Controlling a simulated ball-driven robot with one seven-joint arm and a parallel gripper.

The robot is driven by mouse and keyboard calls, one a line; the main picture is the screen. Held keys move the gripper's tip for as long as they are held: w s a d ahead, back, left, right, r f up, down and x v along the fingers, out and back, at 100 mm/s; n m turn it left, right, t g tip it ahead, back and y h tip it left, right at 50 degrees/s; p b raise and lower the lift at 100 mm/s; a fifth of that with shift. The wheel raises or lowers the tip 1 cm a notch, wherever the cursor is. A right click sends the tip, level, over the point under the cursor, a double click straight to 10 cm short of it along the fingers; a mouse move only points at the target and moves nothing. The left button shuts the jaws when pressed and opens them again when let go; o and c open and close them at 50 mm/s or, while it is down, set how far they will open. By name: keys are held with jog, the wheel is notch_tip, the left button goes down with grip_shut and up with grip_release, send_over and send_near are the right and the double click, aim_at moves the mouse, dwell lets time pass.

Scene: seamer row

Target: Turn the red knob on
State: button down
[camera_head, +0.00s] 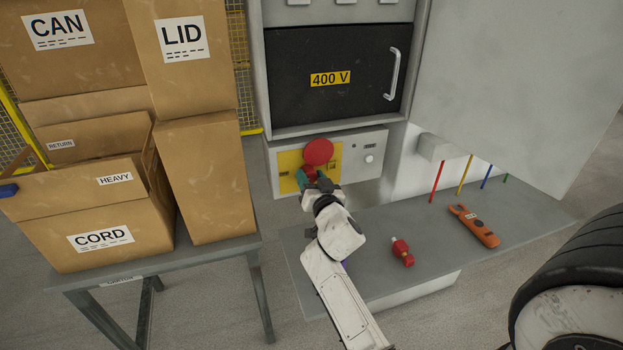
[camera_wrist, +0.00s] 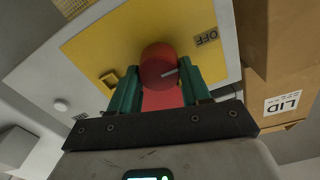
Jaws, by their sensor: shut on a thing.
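The red knob (camera_wrist: 158,62) is on a yellow plate (camera_wrist: 95,50) and shows between my fingertips in the wrist view. A pale pointer line on it runs toward the right finger. An OFF label (camera_wrist: 206,39) is on the plate, up and right of the knob. My gripper (camera_wrist: 158,80) has green fingers, shut on the knob from both sides. In the head view my gripper (camera_head: 312,177) is at the yellow plate (camera_head: 289,161), just below a larger red disc (camera_head: 319,151). My fingers mostly hide the knob there.
A 400 V cabinet (camera_head: 340,75) stands above the control box. Cardboard boxes (camera_head: 205,175) sit on a table at left. The grey bench (camera_head: 440,270) holds a red padlock-like item (camera_head: 402,252) and an orange tester (camera_head: 474,226). Coloured rods (camera_head: 437,180) hang at right.

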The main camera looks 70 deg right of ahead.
jog(key=shift+b, duration=0.35)
jog(key=m+b, duration=0.1)
jog(key=b, duration=0.1)
jog(key=m+b, duration=0.2)
jog(key=shift+f+m, duration=0.3)
jog(key=shift+f, duration=0.05)
jog(key=m+b, duration=0.5)
jog(key=b, duration=0.2)
jog(key=shift+s+d+m, duration=0.1)
jog(key=shift+m, duration=0.2)
jog(key=m+b, duration=0.4)
jog(key=shift+f+b, duration=0.1)
jog(key=shift+b, duration=0.2)
jog(key=shift+s+m+b, duration=0.1)
jog(key=shift+m+b, duration=1.45)
jog(key=shift+m, duration=0.95)
jog(key=c, duration=0.5)
grip_release()
jog(key=b+v, duration=0.2)
jog(key=v, duration=0.8)
jog(key=shift+s+a, duration=0.25)
jog(key=shift+s, duration=0.05)
